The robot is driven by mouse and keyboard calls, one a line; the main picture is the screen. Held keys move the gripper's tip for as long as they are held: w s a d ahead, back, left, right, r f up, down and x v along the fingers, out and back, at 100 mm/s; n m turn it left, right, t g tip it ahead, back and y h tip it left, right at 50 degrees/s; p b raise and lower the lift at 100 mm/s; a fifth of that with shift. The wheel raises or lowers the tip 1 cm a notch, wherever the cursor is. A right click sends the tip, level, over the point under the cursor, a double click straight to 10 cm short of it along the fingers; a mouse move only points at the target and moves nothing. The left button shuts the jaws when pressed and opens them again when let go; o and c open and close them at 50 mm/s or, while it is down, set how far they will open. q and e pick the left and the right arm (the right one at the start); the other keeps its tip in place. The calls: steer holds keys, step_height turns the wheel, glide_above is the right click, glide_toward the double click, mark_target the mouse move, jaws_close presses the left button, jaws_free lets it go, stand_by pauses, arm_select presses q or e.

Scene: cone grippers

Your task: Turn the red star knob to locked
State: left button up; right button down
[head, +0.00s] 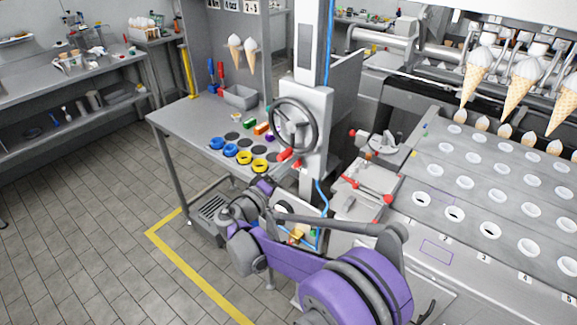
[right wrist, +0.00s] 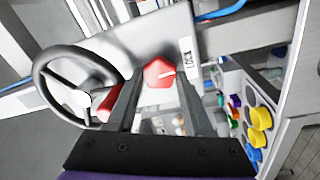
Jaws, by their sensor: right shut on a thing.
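The red star knob (right wrist: 157,72) sits between the two dark fingers of my right gripper (right wrist: 161,84) in the right wrist view. The fingers are shut on it. A thin white pointer mark shows on its face, towards a small white label (right wrist: 188,54) whose text reads roughly as LOCK. In the head view my right gripper (head: 286,173) reaches the lower front of the grey column, and the knob (head: 298,165) is partly hidden there. My left gripper is out of view.
A dark handwheel (head: 294,124) with a red handle (head: 284,155) is close above the knob. The grey table (head: 180,125) on the left carries blue and yellow rings and a bin (head: 240,97). A machine with cones and a plate of holes (head: 470,215) stands on the right.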

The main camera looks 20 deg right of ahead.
steer(key=shift+m, duration=0.5)
steer(key=shift+c, duration=1.5)
jaws_free()
steer(key=b+v, duration=0.1)
steer(key=v, duration=1)
